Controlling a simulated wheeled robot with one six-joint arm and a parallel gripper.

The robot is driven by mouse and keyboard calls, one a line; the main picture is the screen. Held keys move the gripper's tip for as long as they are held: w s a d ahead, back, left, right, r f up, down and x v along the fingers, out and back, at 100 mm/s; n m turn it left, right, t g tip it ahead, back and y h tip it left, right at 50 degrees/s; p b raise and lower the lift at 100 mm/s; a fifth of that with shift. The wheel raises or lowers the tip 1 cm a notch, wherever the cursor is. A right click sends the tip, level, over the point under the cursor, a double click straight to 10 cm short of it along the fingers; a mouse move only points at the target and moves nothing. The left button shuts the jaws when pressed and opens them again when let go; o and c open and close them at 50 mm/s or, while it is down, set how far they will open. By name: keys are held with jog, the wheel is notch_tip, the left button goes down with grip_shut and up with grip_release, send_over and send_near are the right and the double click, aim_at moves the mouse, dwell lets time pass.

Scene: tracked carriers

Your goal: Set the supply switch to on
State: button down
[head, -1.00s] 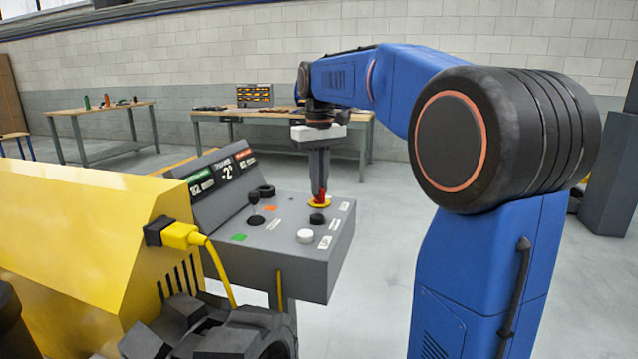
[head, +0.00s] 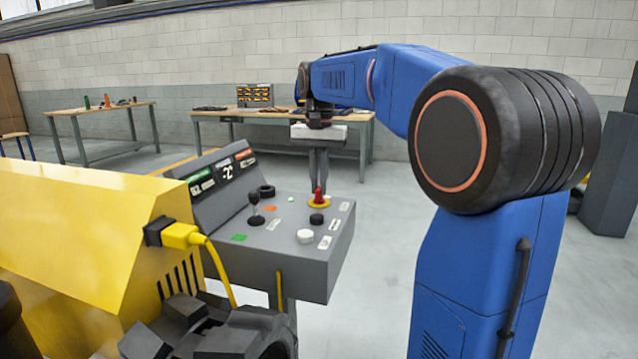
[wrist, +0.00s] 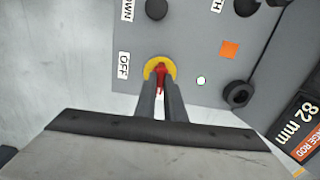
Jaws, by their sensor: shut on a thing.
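The supply switch is a red handle (head: 318,195) on a yellow round plate, at the far right part of the grey control panel (head: 300,275). In the wrist view the red handle (wrist: 161,73) stands between my two fingers, over the yellow plate (wrist: 150,66). My gripper (head: 318,185) comes down on it from above and is shut on the handle. An OFF label (wrist: 123,65) lies beside the plate; no ON label is readable. A small whitish-green lamp (wrist: 201,81) on the panel appears lit. The fingers hide part of the handle.
A black knob (head: 317,219), a white button (head: 305,236) and a black joystick (head: 255,208) stand near the switch. Displays (head: 222,172) line the panel's back. A yellow machine (head: 80,220) with a yellow cable is at left. Workbenches stand behind.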

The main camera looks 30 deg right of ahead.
aim_at(319, 188)
jog(key=shift+m, duration=0.3)
jog(key=c, duration=1.8)
grip_release()
jog(key=shift+c, duration=0.2)
notch_tip(319, 188, up, 18)
jog(key=shift+f, duration=0.25)
jog(key=shift+s, duration=0.1)
